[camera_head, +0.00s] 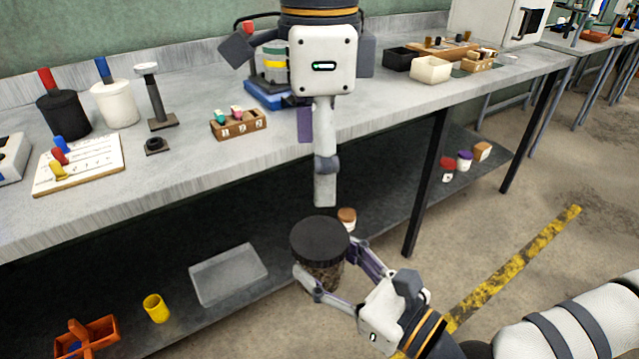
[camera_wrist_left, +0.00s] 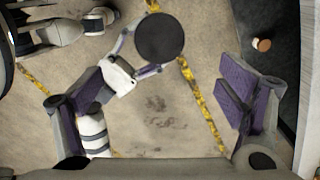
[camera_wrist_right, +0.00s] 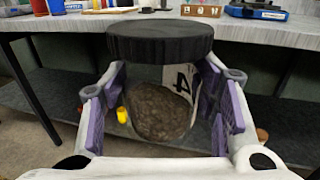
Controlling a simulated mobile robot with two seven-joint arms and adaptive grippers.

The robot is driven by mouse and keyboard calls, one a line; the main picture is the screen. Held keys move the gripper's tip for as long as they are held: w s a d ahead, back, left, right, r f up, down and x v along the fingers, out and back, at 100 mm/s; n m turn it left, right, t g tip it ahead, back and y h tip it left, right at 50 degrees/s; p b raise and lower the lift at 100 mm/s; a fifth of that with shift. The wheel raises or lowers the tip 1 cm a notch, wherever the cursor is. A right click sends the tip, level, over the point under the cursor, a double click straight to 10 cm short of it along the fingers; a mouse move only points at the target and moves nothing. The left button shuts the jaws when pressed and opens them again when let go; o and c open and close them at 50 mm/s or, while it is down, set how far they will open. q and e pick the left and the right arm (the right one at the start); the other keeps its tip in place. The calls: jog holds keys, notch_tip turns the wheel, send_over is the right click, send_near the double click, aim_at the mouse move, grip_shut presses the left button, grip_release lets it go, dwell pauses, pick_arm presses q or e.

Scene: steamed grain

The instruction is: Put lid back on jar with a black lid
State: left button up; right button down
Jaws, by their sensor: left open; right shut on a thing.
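The jar (camera_wrist_right: 160,110) is clear, holds brown grain and carries a white label with a black 4. My right gripper (camera_head: 326,270) is shut around its sides and holds it upright off the floor, in front of the workbench. The round black lid (camera_head: 319,240) sits level on top of the jar; it also shows from above in the left wrist view (camera_wrist_left: 159,37) and from the side in the right wrist view (camera_wrist_right: 160,40). I cannot tell how tightly it sits. My left gripper (camera_head: 322,180) is open and empty above the lid, its fingers apart from it.
The workbench (camera_head: 200,170) holds black and white canisters, a small numbered rack (camera_head: 238,124) and trays. Its lower shelf carries a clear tray (camera_head: 229,274), a yellow cup (camera_head: 157,308), an orange caddy (camera_head: 88,338) and small jars. A bench leg (camera_head: 425,180) stands right of the held jar.

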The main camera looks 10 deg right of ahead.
pick_arm(q)
jog(key=shift+r, duration=0.25)
jog(key=s+f+g+h, duration=0.1)
jog(key=s+f+g, duration=0.75)
jog(key=s, duration=0.65)
jog(key=s+a+f+n+t+h, duration=0.1)
jog(key=s+a+f+n, duration=0.15)
jog(key=f, duration=0.55)
jog(key=s+a+f+n+t+h, duration=0.1)
jog(key=a+f+n, duration=0.1)
jog(key=f+n, duration=0.35)
jog(key=s+a+f+n+t+h, duration=0.1)
jog(key=a+f+n, duration=0.1)
jog(key=f, duration=0.7)
jog(key=s+a+f+n+t+y, duration=0.1)
jog(key=s+a+f+n, duration=0.3)
jog(key=a, duration=0.5)
jog(key=s+a+f+n+t+y, duration=0.2)
jog(key=s+a+f+n+y, duration=0.1)
jog(key=s+a+f, duration=0.3)
jog(key=s+a+n, duration=0.1)
jog(key=s+a, duration=0.1)
jog(key=a, duration=0.2)
jog(key=shift+s+a+n, duration=0.25)
jog(key=shift+a+n, duration=0.05)
